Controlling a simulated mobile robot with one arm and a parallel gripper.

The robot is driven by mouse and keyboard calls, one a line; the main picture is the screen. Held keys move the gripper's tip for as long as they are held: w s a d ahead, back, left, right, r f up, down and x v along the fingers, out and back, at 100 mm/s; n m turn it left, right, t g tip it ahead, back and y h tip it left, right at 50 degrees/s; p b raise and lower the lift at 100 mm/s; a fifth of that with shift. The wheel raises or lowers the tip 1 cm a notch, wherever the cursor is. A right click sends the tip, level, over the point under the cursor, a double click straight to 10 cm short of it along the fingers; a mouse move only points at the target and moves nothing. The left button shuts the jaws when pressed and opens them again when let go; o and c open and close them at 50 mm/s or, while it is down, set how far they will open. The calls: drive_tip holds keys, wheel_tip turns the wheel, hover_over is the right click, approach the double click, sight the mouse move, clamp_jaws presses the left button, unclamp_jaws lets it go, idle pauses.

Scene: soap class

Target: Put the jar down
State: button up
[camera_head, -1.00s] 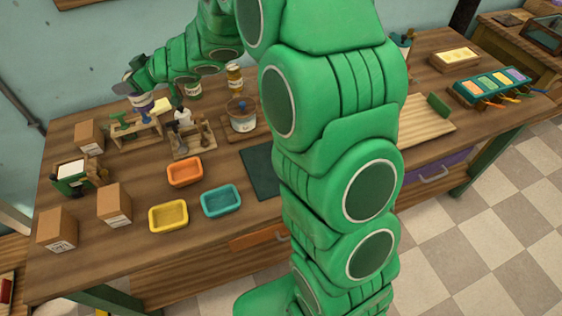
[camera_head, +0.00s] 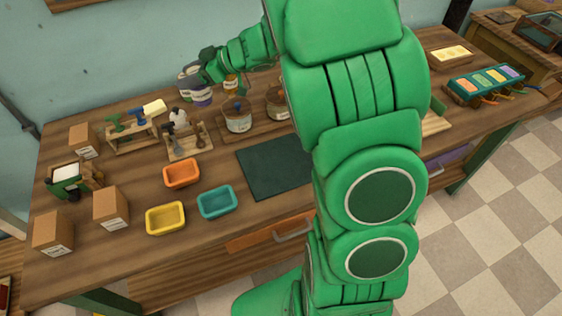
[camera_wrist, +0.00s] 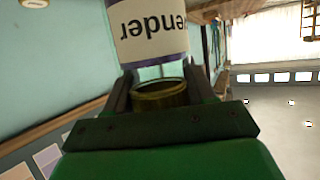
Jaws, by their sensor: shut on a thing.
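The jar (camera_wrist: 150,28) has a white label with purple bands and the letters "ender" upside down in the wrist view. Its gold lid (camera_wrist: 158,93) sits between the two dark fingers of my gripper (camera_wrist: 158,88), which is shut on it. In the head view my gripper (camera_head: 192,84) is above the back of the workbench (camera_head: 290,222), and the jar (camera_head: 201,98) shows small below it. The jar appears held above the bench; its base is hard to make out.
Two pots (camera_head: 238,120) (camera_head: 278,104) stand right of the jar, with an amber jar (camera_head: 232,82) behind. A wooden tool rack (camera_head: 132,136) is at the left. Orange (camera_head: 182,174), teal (camera_head: 217,203) and yellow (camera_head: 166,219) trays lie in front. The dark green mat (camera_head: 270,168) is bare.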

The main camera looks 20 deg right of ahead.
drive_tip(key=s+d+f, duration=0.2)
drive_tip(key=s+d, duration=0.8)
drive_tip(key=s+d+f, duration=0.2)
drive_tip(key=s+d, duration=0.7)
drive_tip(key=s, duration=0.1)
drive_tip(key=shift+g, duration=0.3)
drive_tip(key=shift+f, duration=6.75)
drive_tip(key=o, duration=1.3)
drive_tip(key=shift+f, duration=0.1)
drive_tip(key=v, duration=1.2)
drive_tip(key=shift+w, duration=0.1)
